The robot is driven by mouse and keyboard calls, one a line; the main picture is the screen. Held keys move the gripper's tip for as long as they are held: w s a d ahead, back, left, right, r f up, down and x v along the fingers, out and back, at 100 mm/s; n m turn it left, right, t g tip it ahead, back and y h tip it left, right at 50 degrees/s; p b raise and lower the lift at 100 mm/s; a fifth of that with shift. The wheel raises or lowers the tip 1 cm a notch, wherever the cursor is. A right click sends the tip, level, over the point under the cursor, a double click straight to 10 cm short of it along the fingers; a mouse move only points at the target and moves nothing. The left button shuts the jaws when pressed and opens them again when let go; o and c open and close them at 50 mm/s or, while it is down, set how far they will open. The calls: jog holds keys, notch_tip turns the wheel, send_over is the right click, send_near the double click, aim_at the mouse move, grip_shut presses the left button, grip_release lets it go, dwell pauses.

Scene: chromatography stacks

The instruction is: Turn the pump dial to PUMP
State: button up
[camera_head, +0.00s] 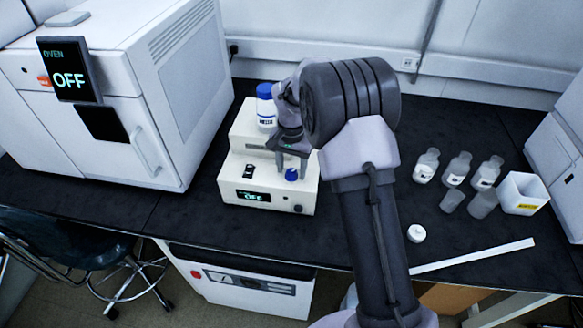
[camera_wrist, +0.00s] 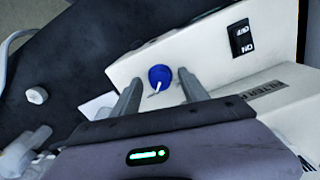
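The pump (camera_head: 230,180) is a cream stepped box on the black bench, with a display (camera_head: 254,196) that reads OFF. Its blue dial (camera_head: 291,174) sits on the lower step, right of a black rocker switch (camera_head: 249,171). In the wrist view the dial (camera_wrist: 160,73) shows a white pointer line aimed toward the bottom of the picture, slightly left. My gripper (camera_head: 291,167) points down over the dial. In the wrist view my gripper (camera_wrist: 160,80) is open, with one finger on each side of the dial and visible gaps between. Finger height above the step is hard to judge.
A blue-capped bottle (camera_head: 265,106) stands on the pump's upper step, close to my gripper. A large oven (camera_head: 180,80) reading OFF stands left. Several clear bottles (camera_head: 457,168) and a white container (camera_head: 522,193) stand right. A white cap (camera_head: 416,233) lies near the front.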

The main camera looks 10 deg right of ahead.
aim_at(291, 172)
notch_tip(291, 172, up, 17)
jog(key=p, duration=0.6)
jog(key=shift+r, duration=0.2)
jog(key=s+a+r+n+t+b, duration=0.1)
jog(key=s+a+r+t+b, duration=0.15)
jog(key=s+r, duration=0.8)
jog(key=s+a+f+n+t+y+b, duration=0.1)
jog(key=s+f, duration=0.4)
jog(key=s, duration=1.6)
jog(key=shift+a+f+n+t+y+b, duration=0.15)
jog(key=shift+n+t+y+b, duration=0.25)
jog(key=shift+t+b, duration=0.8)
